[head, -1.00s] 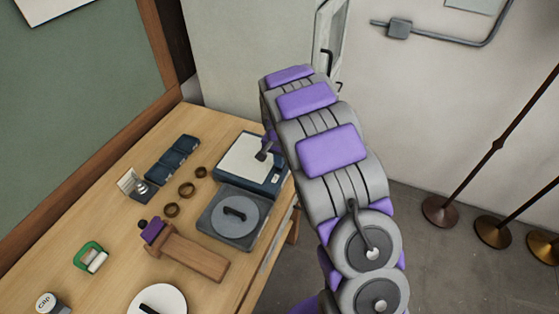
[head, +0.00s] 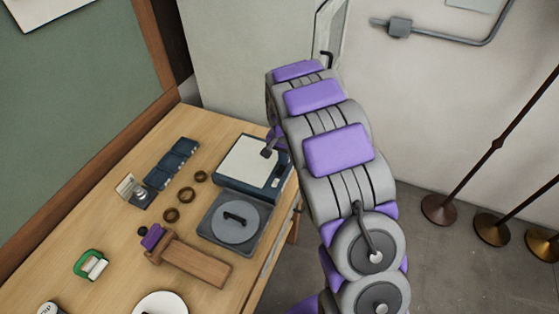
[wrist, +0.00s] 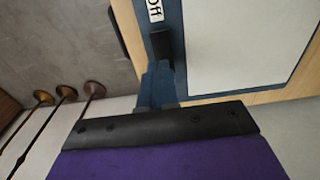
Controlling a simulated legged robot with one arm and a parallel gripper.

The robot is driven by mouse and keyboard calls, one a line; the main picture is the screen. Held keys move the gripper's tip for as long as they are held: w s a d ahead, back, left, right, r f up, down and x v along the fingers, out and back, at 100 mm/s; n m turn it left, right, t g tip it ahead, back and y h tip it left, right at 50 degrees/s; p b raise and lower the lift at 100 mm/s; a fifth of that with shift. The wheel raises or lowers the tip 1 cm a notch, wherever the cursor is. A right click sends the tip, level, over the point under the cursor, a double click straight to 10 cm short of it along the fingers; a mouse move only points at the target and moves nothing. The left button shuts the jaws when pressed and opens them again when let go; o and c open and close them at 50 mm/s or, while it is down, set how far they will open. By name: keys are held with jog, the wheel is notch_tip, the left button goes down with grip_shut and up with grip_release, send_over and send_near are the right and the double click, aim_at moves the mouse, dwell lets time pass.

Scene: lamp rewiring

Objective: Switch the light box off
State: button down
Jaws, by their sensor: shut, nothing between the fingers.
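The light box (head: 246,160) is a dark blue box with a white top panel, standing at the right side of the wooden bench in the head view. A dark switch spot shows on its right front edge. In the wrist view the box's blue rim (wrist: 174,20) carries a white label with dark letters, cut off by the frame.
A grey square tray with a round disc (head: 237,220) sits in front of the box. Several rings, dark blue trays (head: 171,164), a wooden block tool (head: 195,260) and a green-handled item (head: 91,265) occupy the bench. Lamp stands (head: 439,209) stand on the floor at right.

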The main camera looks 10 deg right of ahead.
aim_at(276, 172)
jog(key=s+a+r+p, duration=0.1)
jog(key=a+r+p, duration=0.15)
jog(key=r, duration=0.85)
jog(key=s+d+r+n+b, duration=0.1)
jog(key=s+d+r, duration=0.1)
jog(key=s+r, duration=0.6)
jog(key=s+a+n+g, duration=0.1)
jog(key=s+n, duration=0.5)
jog(key=s, duration=2.7)
jog(key=shift+s+a+g, duration=0.2)
jog(key=shift+a+g, duration=0.15)
jog(key=shift+g, duration=0.25)
jog(key=shift+a+f, duration=0.1)
